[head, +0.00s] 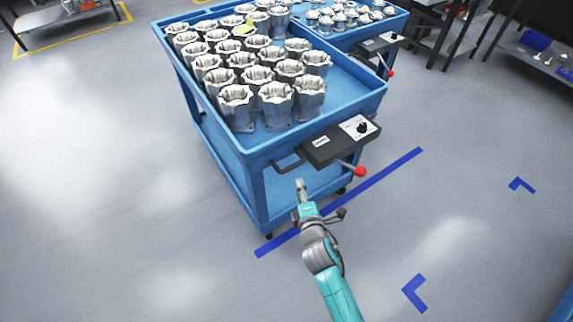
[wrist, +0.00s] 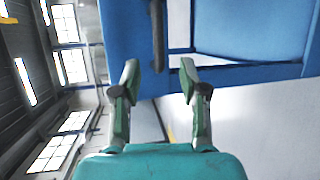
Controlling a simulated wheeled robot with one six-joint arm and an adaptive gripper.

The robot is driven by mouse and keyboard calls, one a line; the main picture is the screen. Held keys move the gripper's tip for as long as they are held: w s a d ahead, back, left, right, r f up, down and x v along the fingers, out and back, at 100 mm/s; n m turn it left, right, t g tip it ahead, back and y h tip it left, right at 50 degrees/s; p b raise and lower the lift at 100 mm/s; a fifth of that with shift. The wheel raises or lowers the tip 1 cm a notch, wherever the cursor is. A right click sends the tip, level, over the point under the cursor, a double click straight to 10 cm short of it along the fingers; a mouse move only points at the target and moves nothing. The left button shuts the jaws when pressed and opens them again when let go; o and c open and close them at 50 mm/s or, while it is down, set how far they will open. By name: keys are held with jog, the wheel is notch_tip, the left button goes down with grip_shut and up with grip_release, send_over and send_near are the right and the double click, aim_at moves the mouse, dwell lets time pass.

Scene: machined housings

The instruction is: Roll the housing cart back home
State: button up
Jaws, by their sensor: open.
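The housing cart (head: 222,157) is a blue two-shelf cart with rows of grey machined housings (head: 276,100) on its top tray. On its near end are a black control box (head: 340,140) with a dial, a red-knobbed lever (head: 359,171) and a black loop handle (head: 287,166). My gripper (head: 301,183) is open and empty just below and in front of the handle in the head view. In the wrist view, the dark handle bar (wrist: 158,35) lies ahead, lined up with the gap between the open fingertips (wrist: 159,78). Contact with the fingers cannot be told.
A second blue cart (head: 340,36) with small metal parts stands close behind, at the right. A blue floor line (head: 390,171) runs under the near end of the cart. Blue corner marks (head: 415,292) lie on open grey floor to the right. Dark benches stand at the back right.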

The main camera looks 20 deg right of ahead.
aim_at(293, 165)
jog(key=x, duration=1.1)
jog(key=shift+w+a, duration=0.15)
grip_shut()
